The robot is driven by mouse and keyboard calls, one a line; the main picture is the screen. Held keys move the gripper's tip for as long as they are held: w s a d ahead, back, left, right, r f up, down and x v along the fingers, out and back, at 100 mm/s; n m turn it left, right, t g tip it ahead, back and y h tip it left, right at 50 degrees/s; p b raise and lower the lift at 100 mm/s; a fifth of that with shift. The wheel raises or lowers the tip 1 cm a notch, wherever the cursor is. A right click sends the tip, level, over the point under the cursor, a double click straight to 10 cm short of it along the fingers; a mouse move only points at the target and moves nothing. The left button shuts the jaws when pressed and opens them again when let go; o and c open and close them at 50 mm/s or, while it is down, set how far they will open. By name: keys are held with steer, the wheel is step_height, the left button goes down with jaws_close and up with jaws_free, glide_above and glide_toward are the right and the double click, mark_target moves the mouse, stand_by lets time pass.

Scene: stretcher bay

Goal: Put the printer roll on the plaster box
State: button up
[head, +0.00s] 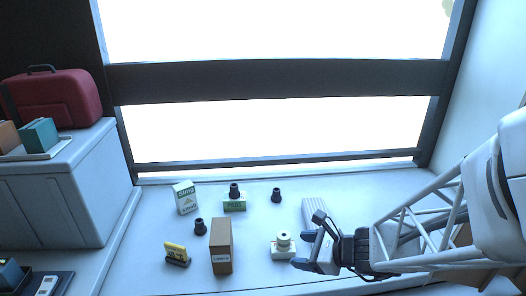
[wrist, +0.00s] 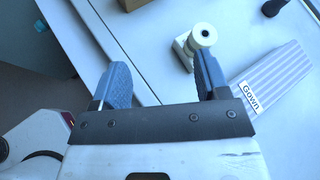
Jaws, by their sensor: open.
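The printer roll (head: 284,237) is a short cream-white cylinder. It sits upright on a low white box (head: 283,253), which I take to be the plaster box, though its label is not readable. In the wrist view the roll (wrist: 202,36) shows its dark core hole, with part of the white box (wrist: 183,46) under it. My gripper (head: 304,250) is open and empty, just right of the roll and box in the head view. In the wrist view the roll lies beyond the right fingertip, outside the space between the fingers (wrist: 160,72).
A ribbed gown pack (head: 314,211) lies behind my gripper. A brown carton (head: 221,248), yellow item (head: 177,253), sling box (head: 185,197), green box (head: 235,205) with a dark piece on top, and dark pieces (head: 276,195) (head: 200,227) stand about. The counter's back right is clear.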

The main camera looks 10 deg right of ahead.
steer(key=s+a+r+n+g+h, duration=0.3)
steer(key=s+r+n+g, duration=0.25)
steer(key=s+n, duration=0.55)
steer(key=s+d+r+n+h, duration=0.2)
steer(key=d+r+n+h, duration=0.3)
steer(key=n, duration=0.6)
step_height(320, 180, up, 3)
steer(key=shift+s+d+h, duration=0.15)
steer(key=shift+d+h, duration=0.1)
steer(key=shift+h, duration=0.75)
